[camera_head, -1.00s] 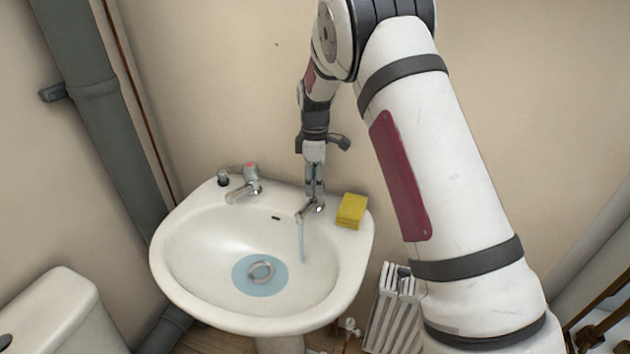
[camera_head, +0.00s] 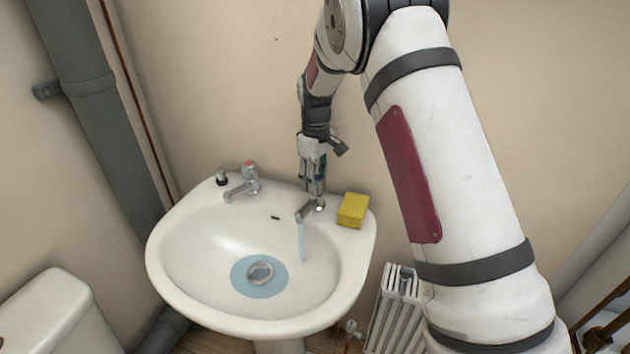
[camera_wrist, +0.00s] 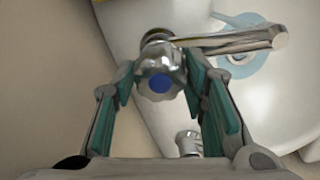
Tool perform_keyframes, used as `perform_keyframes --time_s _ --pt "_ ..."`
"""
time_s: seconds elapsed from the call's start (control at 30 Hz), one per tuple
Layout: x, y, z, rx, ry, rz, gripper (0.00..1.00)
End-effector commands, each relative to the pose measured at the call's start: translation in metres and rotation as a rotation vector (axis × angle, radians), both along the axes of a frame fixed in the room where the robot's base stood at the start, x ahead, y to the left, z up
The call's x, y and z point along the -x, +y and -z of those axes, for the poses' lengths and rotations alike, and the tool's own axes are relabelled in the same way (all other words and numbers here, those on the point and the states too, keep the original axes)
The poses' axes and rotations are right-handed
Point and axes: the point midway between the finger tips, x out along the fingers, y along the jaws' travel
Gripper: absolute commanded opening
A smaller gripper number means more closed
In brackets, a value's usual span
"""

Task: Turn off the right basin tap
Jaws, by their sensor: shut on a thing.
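The right basin tap (camera_head: 311,209) stands at the back right of the white basin (camera_head: 170,275), and a stream of water (camera_head: 301,243) runs from its spout. In the wrist view its knob has a blue-marked top (camera_wrist: 160,83), and the chrome spout (camera_wrist: 235,40) points right. My gripper (camera_head: 313,188) reaches down onto the tap from above. In the wrist view my gripper (camera_wrist: 160,85) has its two green-padded fingers on either side of the knob, shut on it. In the head view the fingers hide most of the knob.
The left tap (camera_head: 245,182), with a red-marked top, stands at the basin's back left beside a small dark-and-white plug-like item (camera_head: 221,179). A yellow sponge (camera_head: 353,211) lies close right of the right tap. Some water (camera_head: 245,279) lies in the basin around a ring-shaped drain.

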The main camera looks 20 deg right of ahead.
Motion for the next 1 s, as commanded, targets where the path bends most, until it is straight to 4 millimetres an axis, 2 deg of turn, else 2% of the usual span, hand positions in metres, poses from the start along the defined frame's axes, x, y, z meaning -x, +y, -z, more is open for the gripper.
perform_keyframes --time_s 1.0 --pt "-0.0004 -0.0012 -0.0001 0.0 -0.001 0.964 0.12"
